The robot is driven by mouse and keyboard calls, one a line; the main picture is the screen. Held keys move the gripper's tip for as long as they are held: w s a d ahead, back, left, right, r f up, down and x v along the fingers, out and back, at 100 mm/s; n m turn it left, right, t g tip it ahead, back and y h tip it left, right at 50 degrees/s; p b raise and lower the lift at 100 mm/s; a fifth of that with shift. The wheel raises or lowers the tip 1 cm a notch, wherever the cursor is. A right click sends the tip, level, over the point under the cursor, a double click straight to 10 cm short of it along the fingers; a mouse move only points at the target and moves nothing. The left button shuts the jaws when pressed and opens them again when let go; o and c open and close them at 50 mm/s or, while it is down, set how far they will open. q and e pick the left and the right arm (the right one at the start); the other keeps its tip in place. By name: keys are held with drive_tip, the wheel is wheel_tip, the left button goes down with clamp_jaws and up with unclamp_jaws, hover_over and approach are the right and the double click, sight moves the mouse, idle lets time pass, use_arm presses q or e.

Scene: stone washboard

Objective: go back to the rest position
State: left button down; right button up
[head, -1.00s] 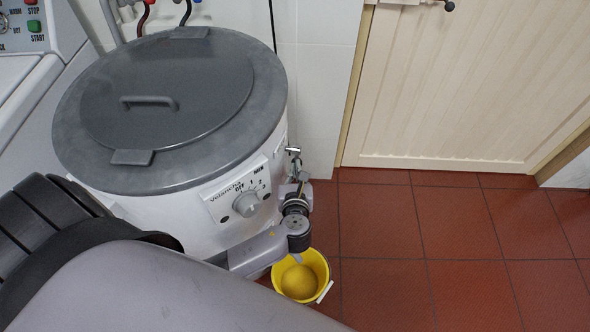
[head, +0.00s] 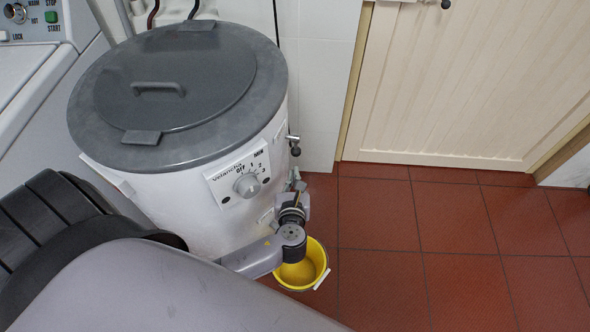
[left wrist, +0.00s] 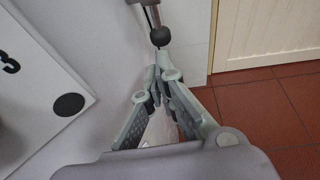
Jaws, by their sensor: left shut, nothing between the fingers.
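My left gripper (head: 297,184) is low at the right side of the white drum washer (head: 190,215), below the small metal tap (head: 294,140). In the left wrist view its fingers (left wrist: 157,78) come together at the tips, shut and empty. The tap (left wrist: 152,18), with a dark round end, is just beyond the fingertips and appears apart from them. My right gripper is not in view.
A yellow bucket (head: 314,270) stands on the red tiled floor (head: 400,230) beneath my left wrist. The washer has a dial (head: 247,185) and a grey lid (head: 215,85). A cream door (head: 460,90) is behind. The floor to the right is clear.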

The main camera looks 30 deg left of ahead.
use_arm(q)
drive_tip(key=v, duration=0.6)
drive_tip(key=s+a+f+n+g+h+p, duration=0.15)
drive_tip(key=s+f+n+g, duration=0.35)
drive_tip(key=f, duration=0.7)
drive_tip(key=s+f+n+g+h, duration=0.2)
drive_tip(key=s+f+n, duration=0.4)
drive_tip(key=f, duration=0.7)
drive_tip(key=s+f+n+g+h, duration=0.1)
drive_tip(key=s+f+n, duration=0.2)
drive_tip(key=s+n, duration=0.2)
drive_tip(key=s+f+n+g+h, duration=0.1)
drive_tip(key=s+f+n, duration=0.3)
drive_tip(key=s, duration=0.6)
drive_tip(key=s+f+n+g+h+p, duration=0.1)
drive_tip(key=s+f+n+g, duration=0.1)
drive_tip(key=s+f+n, duration=0.2)
drive_tip(key=s+n, duration=0.3)
drive_tip(key=shift+s+n+g, duration=0.3)
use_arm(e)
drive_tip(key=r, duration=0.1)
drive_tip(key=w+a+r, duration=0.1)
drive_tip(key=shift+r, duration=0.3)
use_arm(q)
drive_tip(key=shift+d+f, duration=0.1)
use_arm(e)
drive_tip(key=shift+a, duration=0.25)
